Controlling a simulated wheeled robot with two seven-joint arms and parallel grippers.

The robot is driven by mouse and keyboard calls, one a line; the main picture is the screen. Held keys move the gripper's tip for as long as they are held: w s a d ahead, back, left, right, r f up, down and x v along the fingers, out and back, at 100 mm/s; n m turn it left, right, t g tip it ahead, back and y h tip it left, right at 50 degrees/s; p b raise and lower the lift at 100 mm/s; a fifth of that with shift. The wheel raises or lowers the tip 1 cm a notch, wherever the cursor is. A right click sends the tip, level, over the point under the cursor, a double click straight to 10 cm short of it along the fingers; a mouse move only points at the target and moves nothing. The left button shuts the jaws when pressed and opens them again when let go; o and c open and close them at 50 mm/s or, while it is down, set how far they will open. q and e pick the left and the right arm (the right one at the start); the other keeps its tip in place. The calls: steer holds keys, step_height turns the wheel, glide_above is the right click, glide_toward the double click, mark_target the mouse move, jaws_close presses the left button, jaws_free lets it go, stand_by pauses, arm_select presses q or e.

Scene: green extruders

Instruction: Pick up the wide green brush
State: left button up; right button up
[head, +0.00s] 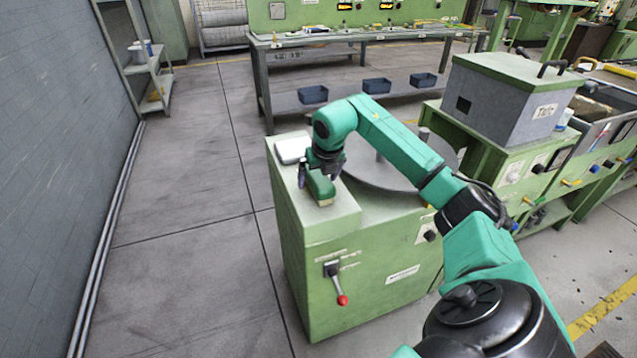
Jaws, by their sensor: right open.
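The wide green brush (321,188) lies on the top left part of the green machine cabinet, its pale bristle edge facing the front. My right gripper (318,178) is directly over the brush with its dark fingers open, pointing down around its far end. Whether the fingers touch the brush cannot be told. The gripper and wrist hide the far part of the brush. My left gripper is not in view.
A white box-like item (292,149) sits behind the gripper on the cabinet (322,222). A grey round plate (385,172) lies to the right. A red-knobbed lever (338,285) sticks out in front. Open floor lies left.

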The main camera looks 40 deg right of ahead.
mark_target(318, 175)
steer(key=shift+f, duration=0.2)
steer(key=c, duration=1.5)
step_height(318, 175, up, 21)
steer(key=p, duration=0.2)
steer(key=shift+f+p, duration=0.2)
steer(key=shift+p, duration=0.15)
steer(key=shift+c, duration=0.2)
steer(key=o, duration=0.7)
steer(key=c, duration=0.4)
